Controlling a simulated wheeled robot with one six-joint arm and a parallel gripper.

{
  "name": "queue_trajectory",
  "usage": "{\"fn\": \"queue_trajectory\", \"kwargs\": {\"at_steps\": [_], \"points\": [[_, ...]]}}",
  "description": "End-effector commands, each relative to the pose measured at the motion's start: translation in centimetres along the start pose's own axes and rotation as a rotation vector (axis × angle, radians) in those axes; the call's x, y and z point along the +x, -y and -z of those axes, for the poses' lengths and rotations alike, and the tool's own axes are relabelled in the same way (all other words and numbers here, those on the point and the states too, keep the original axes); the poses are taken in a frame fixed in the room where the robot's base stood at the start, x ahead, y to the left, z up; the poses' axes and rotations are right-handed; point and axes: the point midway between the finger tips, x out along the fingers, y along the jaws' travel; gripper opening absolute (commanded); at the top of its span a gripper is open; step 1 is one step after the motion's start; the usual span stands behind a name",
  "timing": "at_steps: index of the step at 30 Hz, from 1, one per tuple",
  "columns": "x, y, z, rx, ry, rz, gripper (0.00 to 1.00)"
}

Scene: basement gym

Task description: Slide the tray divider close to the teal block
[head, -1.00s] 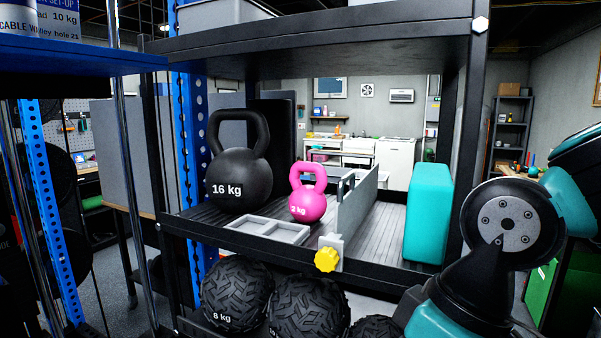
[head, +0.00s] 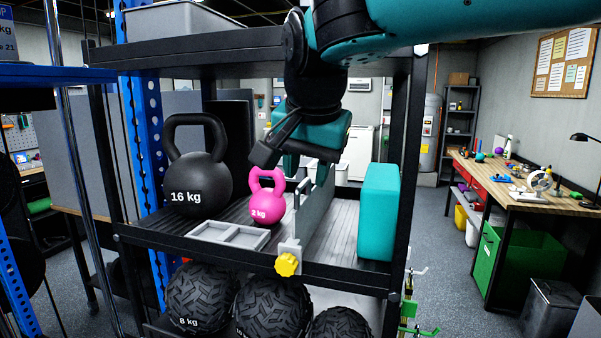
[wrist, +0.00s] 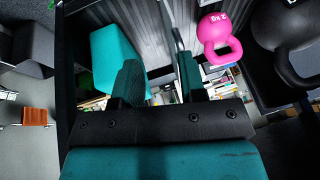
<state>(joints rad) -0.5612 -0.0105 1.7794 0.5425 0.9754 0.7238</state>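The grey tray divider (head: 315,213) stands upright on the slatted shelf, between the pink kettlebell (head: 266,200) and the teal block (head: 379,212). A yellow knob (head: 287,264) is at its front end. A bare gap of shelf separates divider and block. My gripper (head: 306,170) is above the divider, fingers pointing down, and hides its upper back part. In the wrist view my gripper (wrist: 160,82) is open; the divider's thin edge (wrist: 176,28) shows near the right finger, and the teal block (wrist: 117,50) is partly behind the left finger. I cannot tell whether a finger touches the divider.
A black 16 kg kettlebell (head: 197,180) and a shallow grey tray (head: 228,234) are left of the divider. The shelf's upper board (head: 200,58) is close above my gripper. Tyre-tread balls (head: 266,304) sit below. Slatted shelf (head: 335,229) is clear between divider and block.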

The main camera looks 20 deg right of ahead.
Motion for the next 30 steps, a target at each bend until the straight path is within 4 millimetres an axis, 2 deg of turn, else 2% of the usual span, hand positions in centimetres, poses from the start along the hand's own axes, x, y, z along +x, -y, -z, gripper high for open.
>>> {"fn": "queue_trajectory", "kwargs": {"at_steps": [1, 8, 12, 15, 21, 28, 29, 30], "points": [[0.2, 0.6, 1.3, 0.004, 0.000, -0.005, 0.38], [2.4, 2.7, 5.5, 0.001, 0.001, -0.004, 0.38], [5.2, 2.6, 5.2, -0.002, 0.002, -0.004, 0.38], [6.4, 2.6, 5.1, -0.004, 0.002, -0.003, 0.38], [7.6, 2.6, 5.0, -0.003, 0.001, 0.000, 0.38], [7.7, 2.6, 5.0, -0.003, 0.000, 0.001, 0.38], [7.7, 2.6, 5.0, -0.003, 0.000, 0.001, 0.33], [7.7, 2.6, 5.0, -0.003, 0.000, 0.001, 0.24]]}}
